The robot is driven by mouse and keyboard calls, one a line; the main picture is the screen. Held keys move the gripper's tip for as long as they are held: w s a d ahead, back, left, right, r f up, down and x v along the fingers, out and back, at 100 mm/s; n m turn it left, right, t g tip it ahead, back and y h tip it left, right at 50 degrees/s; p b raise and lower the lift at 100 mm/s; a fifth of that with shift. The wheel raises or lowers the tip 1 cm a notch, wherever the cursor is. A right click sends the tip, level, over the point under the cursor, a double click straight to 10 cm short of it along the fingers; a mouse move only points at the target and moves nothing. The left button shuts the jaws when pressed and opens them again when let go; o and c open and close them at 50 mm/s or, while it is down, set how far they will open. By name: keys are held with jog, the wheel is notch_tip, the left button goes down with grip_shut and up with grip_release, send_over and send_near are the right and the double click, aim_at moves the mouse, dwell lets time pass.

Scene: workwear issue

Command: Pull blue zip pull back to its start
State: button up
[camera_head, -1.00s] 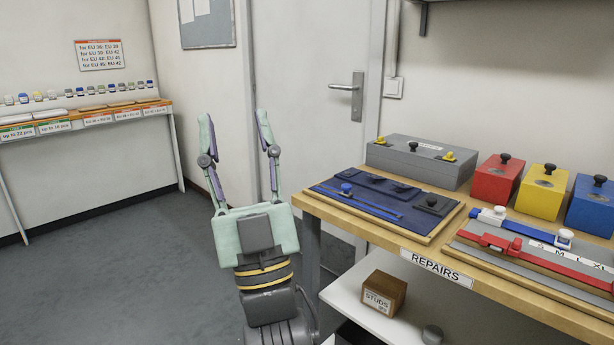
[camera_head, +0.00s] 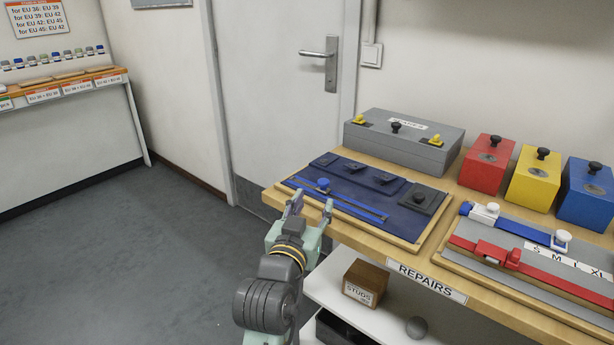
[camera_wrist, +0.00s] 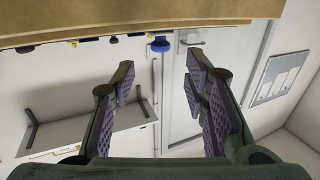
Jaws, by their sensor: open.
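The blue zip pull (camera_head: 323,185) is a round blue knob on the blue zip strip (camera_head: 350,205), nearer the strip's left end. The strip runs along the front of a dark navy panel (camera_head: 365,192) on the bench. My gripper (camera_head: 311,205) is open and empty at the bench's front left edge, just short of the pull and apart from it. In the wrist view, which looks upside down, the blue pull (camera_wrist: 160,45) shows beyond and between my open fingers (camera_wrist: 157,72).
A grey box (camera_head: 400,145) with yellow and black knobs stands behind the panel. Red (camera_head: 488,162), yellow (camera_head: 533,177) and blue (camera_head: 587,195) boxes stand behind a red-and-blue slider board (camera_head: 455,258). A studs box (camera_head: 365,284) sits on the shelf below. Floor at left is clear.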

aim_at(323, 184)
jog(key=p+x, duration=0.2)
jog(key=x, duration=0.6)
jog(key=shift+w+r, duration=0.15)
jog(key=shift+w, duration=0.15)
jog(key=shift+w+d, duration=0.15)
jog(key=shift+w, duration=0.45)
jog(key=shift+c, duration=0.5)
grip_shut()
